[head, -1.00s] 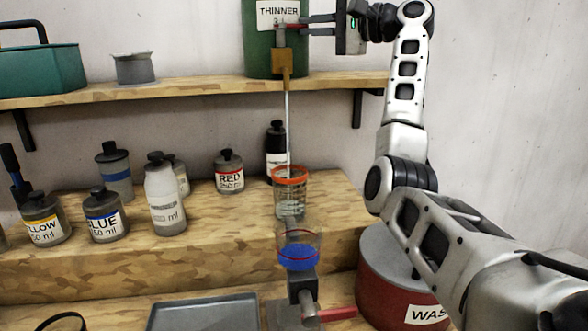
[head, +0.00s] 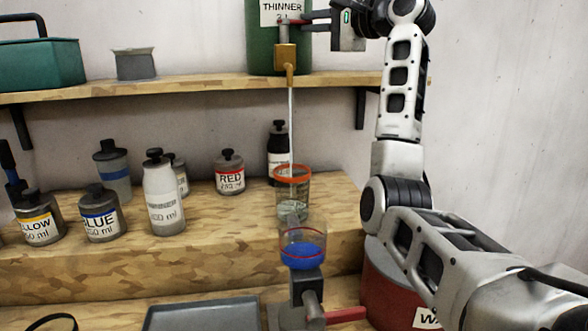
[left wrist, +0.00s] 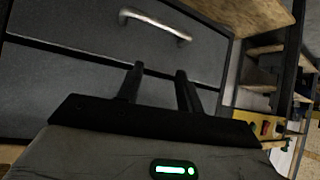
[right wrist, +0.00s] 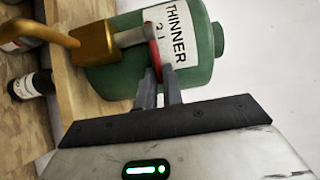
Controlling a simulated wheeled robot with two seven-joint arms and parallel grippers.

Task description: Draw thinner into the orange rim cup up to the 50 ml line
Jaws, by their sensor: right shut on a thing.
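The green thinner container (head: 262,50) stands on the upper shelf with a brass tap (head: 286,58). A thin clear stream (head: 291,120) runs from the tap into the orange rim cup (head: 292,173), upright on the lower wooden step. Clear liquid shows in the cup's lower part; its graduation lines are too small to read. My right gripper (head: 306,18) is shut on the tap's red handle (right wrist: 154,58), also seen in the right wrist view. My left gripper (left wrist: 158,82) is open and empty before a dark drawer front, outside the head view.
A clear cup with blue liquid (head: 303,250) sits on a stand with a red lever, just in front of the orange rim cup. Several paint bottles, including the red one (head: 230,175), stand left. A red waste bin (head: 385,290) is at lower right; a grey tray (head: 200,315) lies in front.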

